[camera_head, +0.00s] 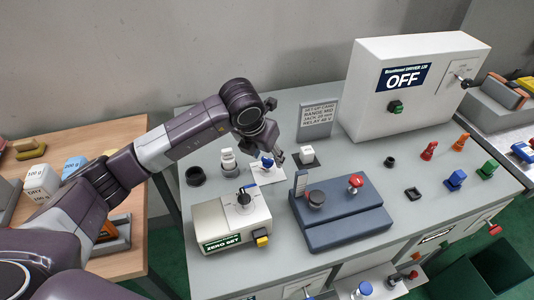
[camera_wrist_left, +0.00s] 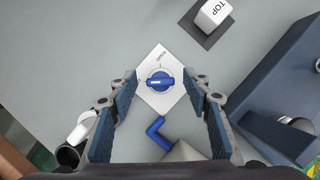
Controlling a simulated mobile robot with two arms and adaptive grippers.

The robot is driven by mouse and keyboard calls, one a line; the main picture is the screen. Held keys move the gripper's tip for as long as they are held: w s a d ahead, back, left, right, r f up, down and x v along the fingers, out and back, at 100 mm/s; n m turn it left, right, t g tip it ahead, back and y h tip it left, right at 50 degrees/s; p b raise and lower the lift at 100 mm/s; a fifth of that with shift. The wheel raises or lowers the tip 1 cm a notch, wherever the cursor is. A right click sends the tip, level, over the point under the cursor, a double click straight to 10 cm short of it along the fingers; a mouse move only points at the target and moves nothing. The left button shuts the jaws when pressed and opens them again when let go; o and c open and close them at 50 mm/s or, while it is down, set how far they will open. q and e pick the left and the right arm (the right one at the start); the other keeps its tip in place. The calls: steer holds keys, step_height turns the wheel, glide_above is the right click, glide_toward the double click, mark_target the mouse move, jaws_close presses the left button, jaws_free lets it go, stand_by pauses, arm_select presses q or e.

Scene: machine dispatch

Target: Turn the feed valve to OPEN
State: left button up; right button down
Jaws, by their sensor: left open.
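The valve is most likely the round blue knob (camera_wrist_left: 157,83) on a white square plate (camera_wrist_left: 163,99) in the left wrist view. Its handle bar lies roughly sideways in that view, with a pale mark toward the left. In the head view the knob (camera_head: 267,162) sits on the grey bench, partly behind my gripper. My left gripper (camera_wrist_left: 160,88) is open, with one finger on each side of the knob and visible gaps to it. In the head view the left gripper (camera_head: 276,152) is just above the knob. My right gripper is not in view.
A beige ZERO SET box (camera_head: 232,222) with a blue lever (camera_wrist_left: 157,132) stands close in front. A dark blue fixture (camera_head: 340,222) lies to the right. A white block (camera_head: 307,154) and a sign (camera_head: 317,118) stand nearby. A large OFF cabinet (camera_head: 415,95) is behind right.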

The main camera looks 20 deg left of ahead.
arm_select(q)
steer(key=shift+s, duration=0.1)
steer(key=c, duration=1.2)
steer(key=shift+o, duration=0.2)
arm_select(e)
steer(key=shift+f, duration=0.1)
